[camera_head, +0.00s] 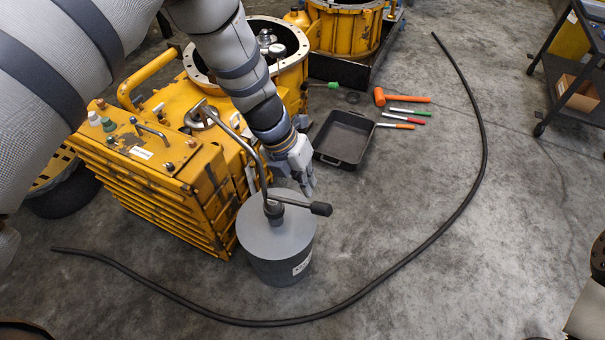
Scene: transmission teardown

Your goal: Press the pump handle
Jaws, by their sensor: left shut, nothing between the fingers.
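A grey cylindrical pump bucket (277,240) with a white label stands on the floor in front of the yellow gearbox. Its pump handle (298,204) is a thin bar sticking out to the right from the fitting on the lid, with a black grip at its end. A bent metal pipe rises from the same fitting toward the gearbox. My left gripper (307,182) is shut and empty, pointing down just above and behind the handle. It looks apart from the grip, though the exact gap is hard to tell.
The yellow gearbox (150,170) stands close behind and left of the pump. A black tray (344,138), an orange mallet (400,97) and several hand tools lie behind. A black hose (420,250) curves across the floor. A dark cart (570,85) stands at far right.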

